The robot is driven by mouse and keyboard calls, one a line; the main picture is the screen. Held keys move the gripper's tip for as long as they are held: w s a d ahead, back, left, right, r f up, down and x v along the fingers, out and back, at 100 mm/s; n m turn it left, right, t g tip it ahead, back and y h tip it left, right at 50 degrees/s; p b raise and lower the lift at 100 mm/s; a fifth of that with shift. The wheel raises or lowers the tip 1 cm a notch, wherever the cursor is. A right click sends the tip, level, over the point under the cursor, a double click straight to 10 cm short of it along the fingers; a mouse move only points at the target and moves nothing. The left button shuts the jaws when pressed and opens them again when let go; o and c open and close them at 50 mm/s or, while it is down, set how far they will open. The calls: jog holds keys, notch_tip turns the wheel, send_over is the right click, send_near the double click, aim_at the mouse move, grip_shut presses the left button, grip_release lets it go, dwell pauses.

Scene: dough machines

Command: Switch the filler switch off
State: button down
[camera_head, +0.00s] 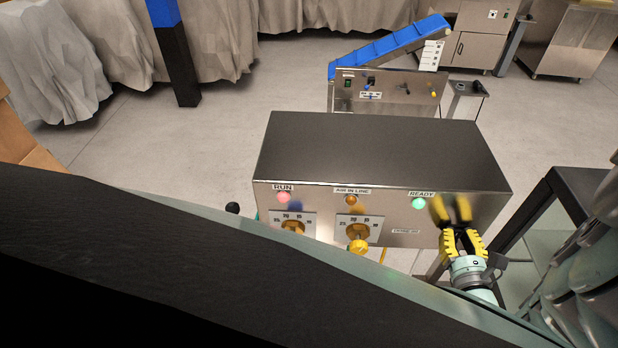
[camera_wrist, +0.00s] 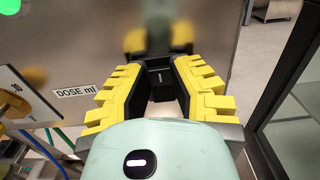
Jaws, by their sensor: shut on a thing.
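The filler is a steel box (camera_head: 385,150) with a front panel of lamps and dials. My gripper (camera_head: 460,236) is at the right part of this panel, and its yellow fingers mirror in the steel. In the wrist view, my gripper (camera_wrist: 158,66) has its fingers on both sides of a small black switch (camera_wrist: 160,77) with a white mark. The fingers are shut on this switch. In the head view the switch is hidden behind the gripper. Its on or off position cannot be told.
The panel carries a red RUN lamp (camera_head: 284,197), an orange AIR IN LINE lamp (camera_head: 351,200), a green READY lamp (camera_head: 418,203) and two yellow dials. A dark frame (camera_head: 540,205) stands close on the right. A blue conveyor (camera_head: 390,45) is behind.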

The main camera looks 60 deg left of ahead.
jog(key=shift+f, duration=0.1)
jog(key=shift+f+b, duration=0.4)
jog(key=shift+b, duration=0.7)
jog(key=shift+d+f+t+y+b, duration=0.15)
jog(key=shift+t+y+b, duration=0.3)
jog(key=shift+b, duration=0.35)
jog(key=t+y+b, duration=0.2)
jog(key=b, duration=0.4)
jog(key=shift+s+y+b, duration=0.1)
jog(key=shift+y+b, duration=0.15)
jog(key=shift+b, duration=0.15)
jog(key=shift+r, duration=0.2)
jog(key=c, duration=0.8)
grip_release()
jog(key=shift+r, duration=0.1)
